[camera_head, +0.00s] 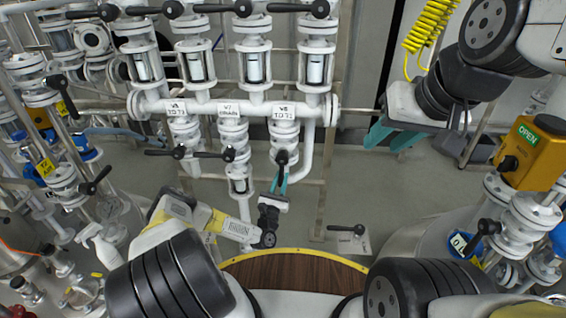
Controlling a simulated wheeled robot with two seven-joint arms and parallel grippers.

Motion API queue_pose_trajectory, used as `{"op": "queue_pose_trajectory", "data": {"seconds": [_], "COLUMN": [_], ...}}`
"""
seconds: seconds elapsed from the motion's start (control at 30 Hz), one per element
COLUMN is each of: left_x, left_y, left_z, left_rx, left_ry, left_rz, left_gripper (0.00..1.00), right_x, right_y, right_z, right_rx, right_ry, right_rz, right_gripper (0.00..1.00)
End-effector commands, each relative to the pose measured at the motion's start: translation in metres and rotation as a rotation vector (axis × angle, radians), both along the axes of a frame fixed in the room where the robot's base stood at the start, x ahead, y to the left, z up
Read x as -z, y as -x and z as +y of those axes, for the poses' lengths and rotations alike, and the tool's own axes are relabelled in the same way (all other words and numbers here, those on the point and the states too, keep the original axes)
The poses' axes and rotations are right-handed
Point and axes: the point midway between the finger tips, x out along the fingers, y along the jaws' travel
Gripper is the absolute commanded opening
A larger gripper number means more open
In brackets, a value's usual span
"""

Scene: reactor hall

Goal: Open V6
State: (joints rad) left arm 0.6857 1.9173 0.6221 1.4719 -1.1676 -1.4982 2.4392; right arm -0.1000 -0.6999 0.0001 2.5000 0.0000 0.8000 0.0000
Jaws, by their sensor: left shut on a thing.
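The valve labelled V6 (284,127) is the rightmost in the row of white valves hanging under the horizontal white pipe. Its black handle (282,158) points down in the picture, toward me. My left gripper (279,182) has its teal fingers at this handle and is shut on it; the fingers partly hide the grip. My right gripper (392,137) is to the right, apart from the valves, with its two teal fingers spread and nothing seen between them.
Two neighbouring valves, V7 (231,130) and V8 (182,128), have black handles pointing left. Sight glasses (314,68) stand above the pipe. A yellow actuator box (533,152) marked OPEN is at the right.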

Motion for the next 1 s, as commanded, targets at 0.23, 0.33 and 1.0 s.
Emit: {"op": "queue_pose_trajectory", "data": {"seconds": [0.23,0.33,1.0], "left_x": [0.0018,0.0017,0.0004], "left_y": [0.0039,0.0041,0.0026], "left_z": [-0.0093,-0.0096,-0.0063], "left_rx": [0.012,0.012,0.004], "left_ry": [0.041,0.045,0.042], "left_rz": [0.005,0.005,0.001], "left_gripper": [0.0,0.0,0.42], "right_x": [-0.0001,-0.0001,0.0], "right_y": [0.0001,0.0001,0.0], "right_z": [0.0,0.0,0.0], "right_rx": [0.0,0.0,0.0], "right_ry": [0.0,0.0,0.0], "right_rz": [0.0,0.0,0.0], "right_gripper": [0.36,0.36,0.36]}}
